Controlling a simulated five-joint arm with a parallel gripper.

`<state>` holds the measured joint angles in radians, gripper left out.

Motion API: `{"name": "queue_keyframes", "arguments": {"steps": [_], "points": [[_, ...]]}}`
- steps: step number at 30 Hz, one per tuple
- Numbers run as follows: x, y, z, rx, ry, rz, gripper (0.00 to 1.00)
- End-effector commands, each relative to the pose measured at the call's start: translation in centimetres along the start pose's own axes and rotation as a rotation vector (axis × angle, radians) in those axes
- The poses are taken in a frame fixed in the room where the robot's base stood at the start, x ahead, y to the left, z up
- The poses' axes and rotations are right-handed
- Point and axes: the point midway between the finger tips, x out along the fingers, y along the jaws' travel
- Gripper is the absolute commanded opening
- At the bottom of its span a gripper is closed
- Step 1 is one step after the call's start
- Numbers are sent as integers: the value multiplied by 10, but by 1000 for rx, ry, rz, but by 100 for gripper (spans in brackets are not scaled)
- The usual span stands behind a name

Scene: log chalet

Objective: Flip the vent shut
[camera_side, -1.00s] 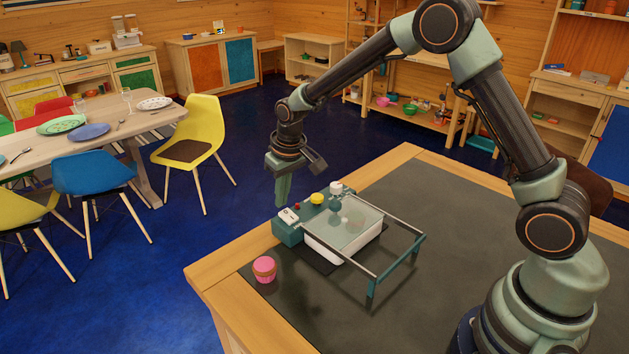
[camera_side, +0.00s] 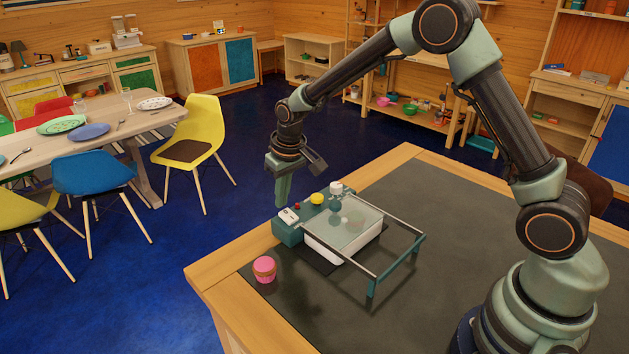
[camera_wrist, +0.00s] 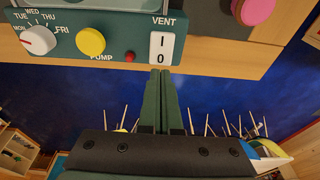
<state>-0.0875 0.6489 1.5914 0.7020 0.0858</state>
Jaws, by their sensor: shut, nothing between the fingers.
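The vent switch (camera_wrist: 162,48) is a white rocker marked I and 0, under the word VENT on a teal control panel (camera_wrist: 115,22). In the side view the switch (camera_side: 289,215) sits at the panel's near left end. My gripper (camera_wrist: 161,76) is shut and empty, its fingers pointing down. In the wrist view its tips overlap the edge of the 0 end; I cannot tell whether they touch. In the side view my gripper (camera_side: 282,204) is just behind the switch. Which end of the rocker is pressed in is unclear.
The panel also has a yellow pump button (camera_wrist: 90,41), a red light (camera_wrist: 130,57) and a white day dial (camera_wrist: 38,40). A clear-lidded tank (camera_side: 343,240) with a teal rail adjoins it. A pink jar (camera_side: 264,269) stands near the table edge.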

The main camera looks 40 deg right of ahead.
Motion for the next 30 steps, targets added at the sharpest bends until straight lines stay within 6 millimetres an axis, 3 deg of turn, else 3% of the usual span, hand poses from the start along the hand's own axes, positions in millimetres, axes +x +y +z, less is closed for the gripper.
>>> {"name": "queue_keyframes", "arguments": {"steps": [21,30], "points": [[13,0,4,0,-3,0,0],[10,0,2,0,0,0,0]]}}
